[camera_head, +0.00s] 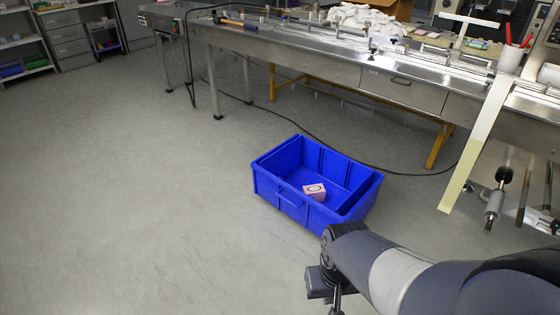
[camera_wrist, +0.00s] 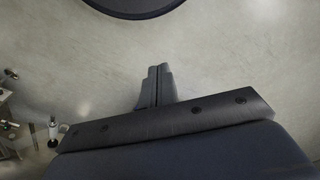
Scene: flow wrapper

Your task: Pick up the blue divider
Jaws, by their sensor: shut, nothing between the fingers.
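A blue crate (camera_head: 290,206) stands on the floor in the head view, with a small pink-and-white box (camera_head: 314,191) inside it. I cannot clearly tell a separate blue divider from the crate's walls; thin blue panels show along its left and right inner sides. My gripper (camera_wrist: 158,72) shows in the wrist view with its two dark fingers together and nothing between them. It points over bare floor, and the crate is not in that view. In the head view my arm reaches in from the lower right, in front of and below the crate.
A pale strip (camera_head: 474,150) hangs at the right. Shelves and drawers stand far left. The floor left of the crate is clear.

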